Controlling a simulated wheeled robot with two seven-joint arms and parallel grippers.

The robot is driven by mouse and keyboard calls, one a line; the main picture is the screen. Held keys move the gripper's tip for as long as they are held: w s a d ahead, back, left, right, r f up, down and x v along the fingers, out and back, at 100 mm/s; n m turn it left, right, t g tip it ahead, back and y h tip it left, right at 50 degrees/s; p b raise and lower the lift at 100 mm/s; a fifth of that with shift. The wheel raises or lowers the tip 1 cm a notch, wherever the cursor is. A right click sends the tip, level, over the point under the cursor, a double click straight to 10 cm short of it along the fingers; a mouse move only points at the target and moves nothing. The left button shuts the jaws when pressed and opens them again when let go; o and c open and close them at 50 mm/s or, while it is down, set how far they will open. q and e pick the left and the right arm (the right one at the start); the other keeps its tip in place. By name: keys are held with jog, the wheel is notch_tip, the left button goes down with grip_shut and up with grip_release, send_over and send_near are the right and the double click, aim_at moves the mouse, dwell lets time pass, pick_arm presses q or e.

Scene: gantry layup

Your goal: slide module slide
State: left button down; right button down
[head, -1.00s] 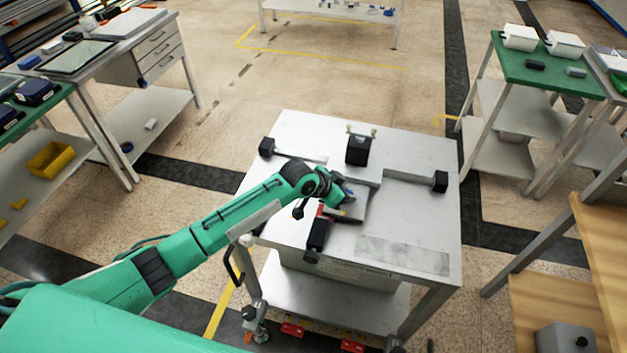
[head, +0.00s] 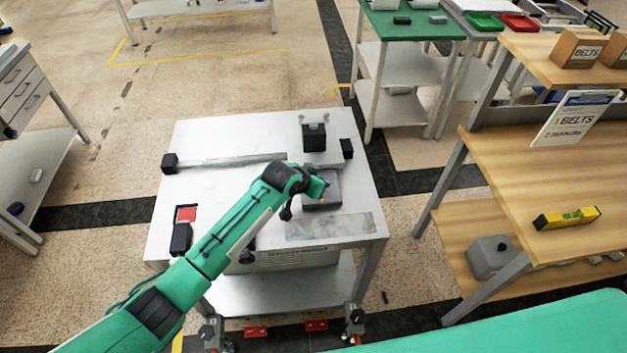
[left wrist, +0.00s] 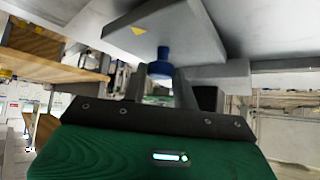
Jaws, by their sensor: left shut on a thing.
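A grey slide module (head: 322,202) sits on the white table (head: 225,190), close to the right end of a long grey rail (head: 235,159). Black end blocks stand at the rail's left (head: 170,163) and right (head: 347,148). In the left wrist view a blue knob (left wrist: 162,62) stands out from a grey plate (left wrist: 185,35) with a yellow triangle. My left gripper (head: 320,185) is shut on the knob; its fingers also show in the left wrist view (left wrist: 161,78). My forearm and gripper hide part of the module. My right gripper is not in view.
A black block (head: 314,137) stands behind the module. A red square (head: 187,213) and a black block (head: 181,238) are at the table's left front. A wooden bench (head: 545,180) with a yellow level (head: 567,218) stands at right; a green-topped table (head: 412,20) is behind.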

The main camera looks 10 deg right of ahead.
pick_arm(q)
jog(key=shift+d+r, duration=0.1)
jog(key=shift+d, duration=0.15)
jog(key=c, duration=1.2)
grip_release()
jog(key=shift+o, duration=0.4)
jog(key=shift+d, duration=0.15)
jog(key=shift+s+a+r, duration=0.25)
jog(key=shift+a+r, duration=0.05)
jog(key=shift+a, duration=0.2)
jog(key=b+v, duration=0.1)
jog(key=v, duration=1.1)
jog(key=shift+s+r+b, duration=0.2)
jog(key=shift+r+b, duration=0.05)
jog(key=shift+b, duration=0.1)
